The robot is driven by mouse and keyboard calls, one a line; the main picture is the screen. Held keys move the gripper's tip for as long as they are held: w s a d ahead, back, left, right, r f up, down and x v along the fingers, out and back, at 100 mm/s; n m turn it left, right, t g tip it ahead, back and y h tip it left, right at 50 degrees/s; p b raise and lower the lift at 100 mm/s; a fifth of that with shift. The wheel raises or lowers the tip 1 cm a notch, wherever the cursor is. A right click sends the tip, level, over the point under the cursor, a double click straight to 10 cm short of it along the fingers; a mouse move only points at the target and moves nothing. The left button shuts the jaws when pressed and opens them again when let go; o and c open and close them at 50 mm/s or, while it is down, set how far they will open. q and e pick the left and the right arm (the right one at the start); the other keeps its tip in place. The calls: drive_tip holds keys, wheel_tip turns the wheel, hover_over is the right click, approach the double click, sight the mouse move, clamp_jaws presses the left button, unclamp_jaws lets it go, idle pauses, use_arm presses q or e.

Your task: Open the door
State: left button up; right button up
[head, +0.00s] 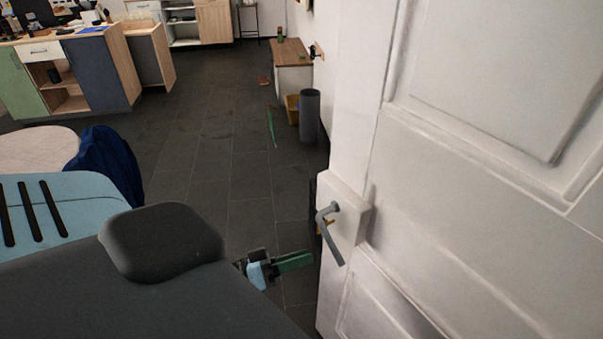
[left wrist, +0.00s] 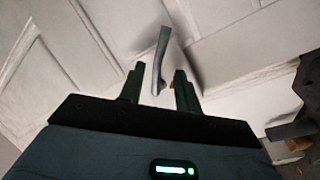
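The white panelled door (head: 480,190) fills the right side of the head view. Its grey lever handle (head: 331,240) sits on a white plate near the door's left edge and slants down to the right in the picture. My left gripper (head: 298,260) is low and just left of the lever, apart from it in the picture. In the left wrist view the two dark green fingers (left wrist: 158,82) are spread, and the lever (left wrist: 161,58) shows between and beyond them. I cannot tell whether they touch it. My right gripper is in neither view.
Left of the door, dark tiled floor (head: 215,170) lies open. A round pale table (head: 35,148) and a dark blue chair (head: 108,165) are at left, with wooden cabinets (head: 125,65) behind.

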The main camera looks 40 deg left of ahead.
use_arm(q)
drive_tip(key=shift+c, duration=0.2)
